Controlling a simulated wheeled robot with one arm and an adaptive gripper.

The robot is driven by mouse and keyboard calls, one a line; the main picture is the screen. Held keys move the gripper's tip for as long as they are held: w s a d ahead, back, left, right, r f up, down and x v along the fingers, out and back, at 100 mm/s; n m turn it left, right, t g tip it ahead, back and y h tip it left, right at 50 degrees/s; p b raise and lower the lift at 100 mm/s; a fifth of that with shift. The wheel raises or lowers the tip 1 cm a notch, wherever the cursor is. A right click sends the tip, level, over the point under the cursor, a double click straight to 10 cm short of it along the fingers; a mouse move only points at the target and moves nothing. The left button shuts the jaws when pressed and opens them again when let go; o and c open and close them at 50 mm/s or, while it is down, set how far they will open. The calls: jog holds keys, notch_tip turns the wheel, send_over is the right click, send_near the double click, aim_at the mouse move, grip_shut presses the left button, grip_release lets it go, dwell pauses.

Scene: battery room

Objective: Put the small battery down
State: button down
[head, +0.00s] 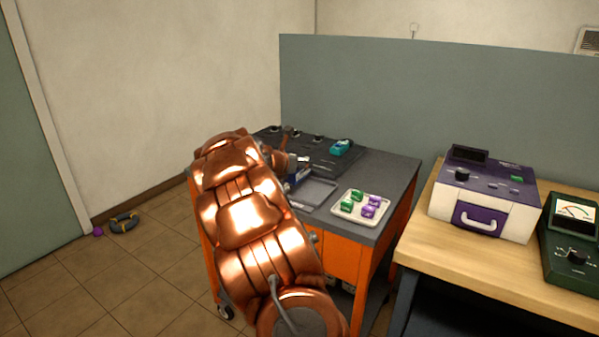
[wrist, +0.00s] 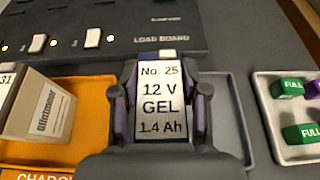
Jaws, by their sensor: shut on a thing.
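My gripper (wrist: 160,108) is shut on a small battery (wrist: 160,88), one finger on each side. The battery's white label reads No. 25, 12 V GEL, 1.4 Ah. In the wrist view it covers the middle of a grey tray (wrist: 232,120), and I cannot tell whether it touches the tray. In the head view the grey tray (head: 319,188) shows on the trolley, and my arm hides most of the gripper. Another battery (wrist: 42,105), a beige box with a label ending in 31, sits in an orange tray (wrist: 95,145) at the left.
A dark load board (wrist: 165,38) with switches lies behind the trays. A teal thing (head: 342,147) sits on it. A white tray (head: 346,213) with green and purple tags is at the right. A wooden bench (head: 480,255) holds a white and purple device (head: 485,200) and a green meter (head: 572,245).

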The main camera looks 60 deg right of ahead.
aim_at(298, 172)
jog(key=shift+w+f+b, duration=0.15)
jog(key=shift+f+b, duration=0.15)
jog(key=shift+f, duration=1.35)
jog(key=shift+f, duration=0.15)
jog(key=c, duration=0.6)
grip_release()
jog(key=shift+a+r, duration=0.3)
jog(key=shift+a, duration=0.2)
jog(key=v, duration=1.1)
jog(key=shift+a, duration=0.1)
